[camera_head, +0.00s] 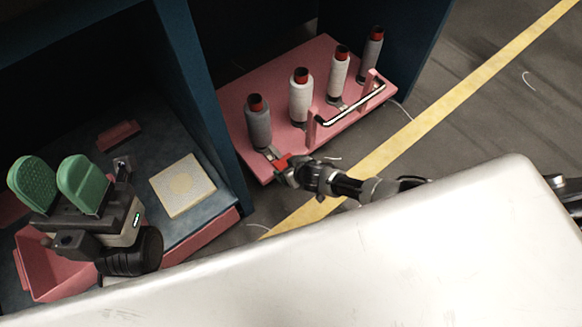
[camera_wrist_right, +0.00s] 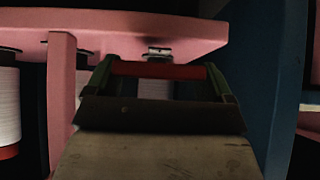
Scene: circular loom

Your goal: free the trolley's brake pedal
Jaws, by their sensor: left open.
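The pink trolley (camera_head: 325,68) stands on the floor with several bobbins on it. Its brake pedal (camera_head: 281,163) shows as a red piece with a grey metal part behind it, at the trolley's near left corner. My right gripper (camera_head: 289,171) is at the pedal. In the right wrist view a red bar (camera_wrist_right: 160,70) spans between the green fingers of my right gripper (camera_wrist_right: 158,82); whether they clamp it is unclear. The trolley's pink edge (camera_wrist_right: 130,30) is beyond. My left gripper (camera_head: 58,186), with green finger pads, is open and empty at the far left.
A chrome handle (camera_head: 352,107) stands on the trolley's right side. A blue frame post (camera_head: 200,90) is close on its left. A yellow line (camera_head: 440,112) crosses the open floor. A pink bin (camera_head: 50,268) and a pale square pad (camera_head: 183,184) are at left.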

